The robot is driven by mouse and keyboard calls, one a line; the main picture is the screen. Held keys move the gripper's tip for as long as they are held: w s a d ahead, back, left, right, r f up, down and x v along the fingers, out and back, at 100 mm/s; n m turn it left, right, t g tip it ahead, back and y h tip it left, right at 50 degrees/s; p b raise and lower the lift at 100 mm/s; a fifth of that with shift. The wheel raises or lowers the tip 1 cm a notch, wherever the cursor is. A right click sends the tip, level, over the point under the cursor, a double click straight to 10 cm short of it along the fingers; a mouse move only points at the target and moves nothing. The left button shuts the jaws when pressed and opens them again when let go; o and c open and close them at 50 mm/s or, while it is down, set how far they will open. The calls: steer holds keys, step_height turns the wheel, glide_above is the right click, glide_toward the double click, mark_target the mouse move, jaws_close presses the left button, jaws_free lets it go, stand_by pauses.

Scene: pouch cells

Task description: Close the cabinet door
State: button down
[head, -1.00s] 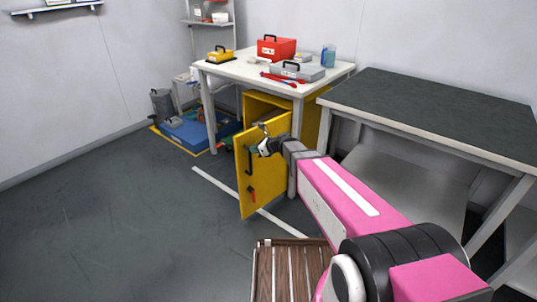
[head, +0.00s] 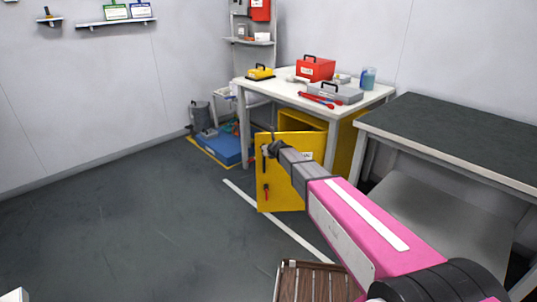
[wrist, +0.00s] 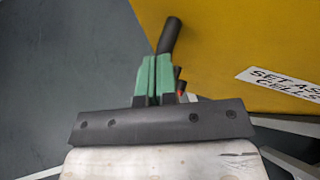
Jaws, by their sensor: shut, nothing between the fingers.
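The yellow cabinet door (head: 287,190) stands partly open under the white table, its outer face toward me. Part of the yellow cabinet (head: 300,119) shows above and behind it. A black handle (head: 264,162) is near the door's left edge. My gripper (head: 270,148) is at the door's upper left, close to the handle. In the wrist view, the green fingers (wrist: 153,66) are shut with nothing between them. Their tips are by the handle's bar (wrist: 169,36), in front of the yellow door face (wrist: 225,45); contact is unclear. My arm hides part of the door's right side.
The white table (head: 287,91) holds a red toolbox (head: 315,69) and grey case (head: 335,93). A dark-topped workbench (head: 450,135) is at right. A slatted wooden item (head: 318,283) lies at the bottom. Floor left of the door is clear.

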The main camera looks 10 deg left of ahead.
steer(key=w, duration=3.1)
steer(key=shift+w+d, duration=0.15)
steer(key=shift+w, duration=0.1)
